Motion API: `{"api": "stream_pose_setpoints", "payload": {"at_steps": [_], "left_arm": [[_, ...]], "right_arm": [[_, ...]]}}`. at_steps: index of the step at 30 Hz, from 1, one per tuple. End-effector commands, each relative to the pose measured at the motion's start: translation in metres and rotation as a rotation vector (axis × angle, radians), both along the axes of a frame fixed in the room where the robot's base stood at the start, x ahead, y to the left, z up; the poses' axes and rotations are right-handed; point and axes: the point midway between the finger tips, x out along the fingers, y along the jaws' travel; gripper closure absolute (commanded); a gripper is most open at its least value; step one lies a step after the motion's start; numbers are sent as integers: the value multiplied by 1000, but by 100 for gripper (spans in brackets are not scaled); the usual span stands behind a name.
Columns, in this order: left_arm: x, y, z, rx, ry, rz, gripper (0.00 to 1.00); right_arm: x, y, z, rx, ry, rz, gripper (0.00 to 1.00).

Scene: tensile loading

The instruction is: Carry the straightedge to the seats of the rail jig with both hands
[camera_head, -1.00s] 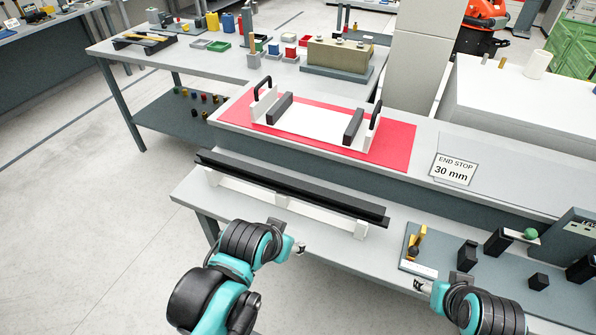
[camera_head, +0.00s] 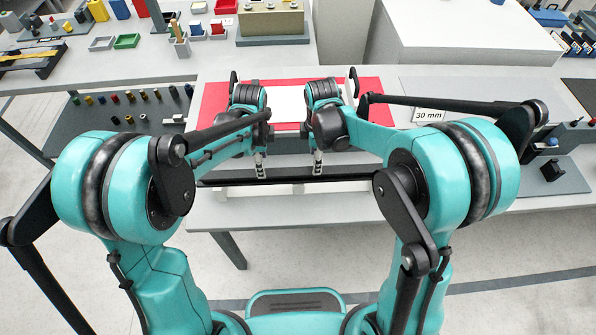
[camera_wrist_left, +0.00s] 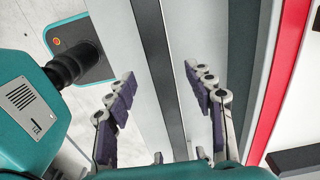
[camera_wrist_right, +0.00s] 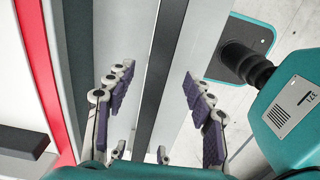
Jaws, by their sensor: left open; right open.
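The straightedge, a long dark bar (camera_head: 288,181), lies across the front ledge. Its ends are partly hidden by my arms. My left gripper (camera_head: 261,170) and right gripper (camera_head: 318,168) point down over its middle part, fairly close together. In the left wrist view the bar (camera_wrist_left: 160,60) runs between open fingers; in the right wrist view the bar (camera_wrist_right: 165,60) does too. I see no finger clearly touching it. The rail jig, with a white plate (camera_head: 287,100) on a red mat (camera_head: 372,88), sits beyond; my arms hide much of it, including its seats.
A bench with coloured bins (camera_head: 126,41) is at the back left. A dark fixture board (camera_head: 560,175) is at the right. A lower shelf (camera_head: 110,115) holds small pegs.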

Motion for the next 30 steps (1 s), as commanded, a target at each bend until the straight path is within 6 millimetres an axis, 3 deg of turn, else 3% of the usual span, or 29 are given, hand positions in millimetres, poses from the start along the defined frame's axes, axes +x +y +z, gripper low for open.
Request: {"api": "stream_pose_setpoints", "payload": {"at_steps": [10,22,30], "left_arm": [[0,0,-6,0,-1,2,47],[0,0,-63,0,-2,3,47],[0,0,-78,0,-2,3,47]], "right_arm": [[0,0,-6,0,-1,-2,47],[1,0,-63,1,-2,-3,47],[0,0,-78,1,-2,-3,47]]}}
